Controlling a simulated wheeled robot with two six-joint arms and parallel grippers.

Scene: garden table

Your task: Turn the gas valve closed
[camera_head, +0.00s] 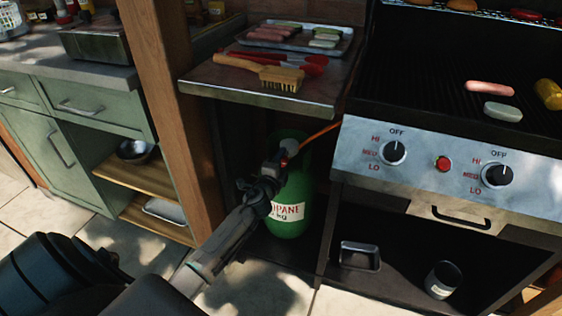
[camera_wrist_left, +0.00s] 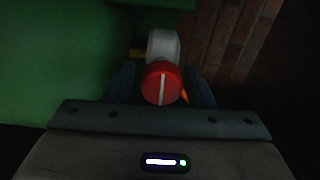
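The green propane tank (camera_head: 292,215) stands upright in the dark space under the side shelf, and its side fills the left of the left wrist view (camera_wrist_left: 50,70). Its gas valve has a round red knob (camera_wrist_left: 161,84) with a white line that looks about vertical there. A pale grey fitting (camera_wrist_left: 163,45) shows behind the knob. My left gripper (camera_head: 275,167) reaches to the tank's top and hides much of the valve. In the wrist view its fingers stand open on both sides of the knob, with small gaps visible. My right gripper is not in view.
The grill (camera_head: 450,165) stands at right, with two black knobs and a red button. A wooden post (camera_head: 175,110) is left of the tank. The shelf (camera_head: 225,83) above holds a brush (camera_head: 282,77), red-handled tools and a food tray. An orange hose (camera_head: 322,133) runs toward the grill.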

